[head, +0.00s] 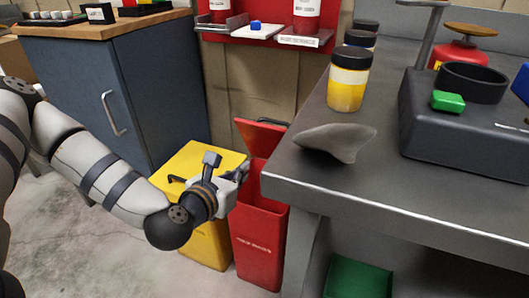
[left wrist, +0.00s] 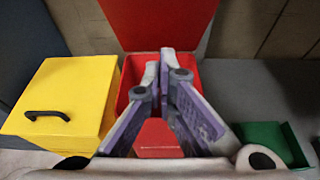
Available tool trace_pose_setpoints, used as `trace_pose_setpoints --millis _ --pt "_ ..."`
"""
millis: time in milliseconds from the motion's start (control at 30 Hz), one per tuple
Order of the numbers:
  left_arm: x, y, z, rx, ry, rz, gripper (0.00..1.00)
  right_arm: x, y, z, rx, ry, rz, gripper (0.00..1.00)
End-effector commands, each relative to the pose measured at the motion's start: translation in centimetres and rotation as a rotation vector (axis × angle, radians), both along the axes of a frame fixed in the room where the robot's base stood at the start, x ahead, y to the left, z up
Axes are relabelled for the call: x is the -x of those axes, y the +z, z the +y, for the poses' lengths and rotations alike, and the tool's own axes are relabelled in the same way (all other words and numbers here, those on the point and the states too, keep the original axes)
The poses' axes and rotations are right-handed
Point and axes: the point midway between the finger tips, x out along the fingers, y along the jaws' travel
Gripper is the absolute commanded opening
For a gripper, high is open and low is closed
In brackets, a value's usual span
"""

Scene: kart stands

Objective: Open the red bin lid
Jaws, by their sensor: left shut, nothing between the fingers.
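The red bin (head: 259,240) stands between the yellow bin and the grey workbench. Its red lid (head: 262,135) is raised and tilted back behind the bin's opening. In the left wrist view the lid (left wrist: 160,22) stands up at the far side, and part of the opening shows. My left gripper (head: 241,173) is at the top of the red bin, over its opening and in front of the lid. Its fingers (left wrist: 164,62) are shut with nothing between them. Whether the fingertips touch the lid or rim is unclear. My right gripper is not in view.
The yellow bin (head: 205,240), lid closed with a black handle (left wrist: 47,115), stands close on the left. The workbench (head: 410,190) edge is close on the right. A blue cabinet (head: 150,90) stands behind. A green bin (head: 357,278) sits under the bench.

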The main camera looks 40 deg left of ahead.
Motion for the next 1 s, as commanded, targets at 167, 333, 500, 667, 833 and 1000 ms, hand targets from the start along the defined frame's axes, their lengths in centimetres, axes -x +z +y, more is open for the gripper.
trace_pose_setpoints --millis 167,333,500,667,833,1000 --pt "-1.6 -0.3 0.6 0.0 0.011 -0.012 0.0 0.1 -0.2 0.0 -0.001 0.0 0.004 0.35" --pt "-5.0 -1.6 1.4 -0.001 0.01 -0.01 0.0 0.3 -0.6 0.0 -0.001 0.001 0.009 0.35" --pt "-8.4 -2.8 2.2 -0.003 0.009 -0.009 0.0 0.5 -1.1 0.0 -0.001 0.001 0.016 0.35" --pt "-11.0 -1.9 2.8 -0.001 0.009 -0.012 0.0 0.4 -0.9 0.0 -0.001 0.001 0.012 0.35" --pt "-12.4 -1.2 3.2 0.0 0.009 -0.009 0.0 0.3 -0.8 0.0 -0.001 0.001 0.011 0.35" --pt "-12.7 -1.2 3.2 0.002 0.009 -0.007 0.0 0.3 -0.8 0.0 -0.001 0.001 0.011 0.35"
